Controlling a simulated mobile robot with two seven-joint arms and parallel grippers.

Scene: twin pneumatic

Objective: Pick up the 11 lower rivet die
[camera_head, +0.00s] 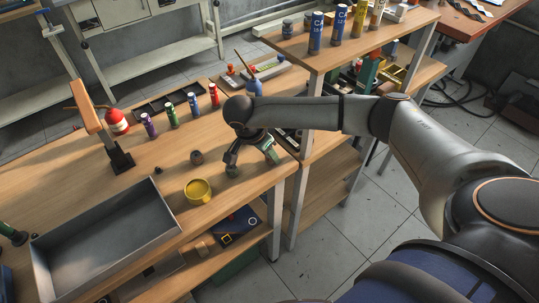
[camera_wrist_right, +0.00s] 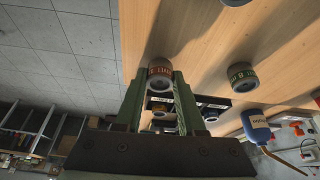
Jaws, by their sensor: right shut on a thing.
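A small dark cylindrical die with an orange-red lettered band (camera_wrist_right: 160,75) sits between the green fingers of my right gripper (camera_wrist_right: 159,82). The gripper is shut on it. In the head view this die (camera_head: 232,172) is at the tip of my right gripper (camera_head: 242,162), near the table's front edge. I cannot tell whether it still touches the wood. A similar die with a green band (camera_wrist_right: 242,77) stands apart from it; it also shows in the head view (camera_head: 197,157). The lettering is too small to read surely. My left gripper is not clearly seen.
A yellow cup (camera_head: 199,191) stands close to the held die. A grey metal tray (camera_head: 150,190) lies at front left. Several coloured cylinders, including a red one (camera_head: 214,95), stand behind. A blue bottle (camera_head: 255,88) stands beyond my wrist. A raised shelf (camera_head: 330,58) is at right.

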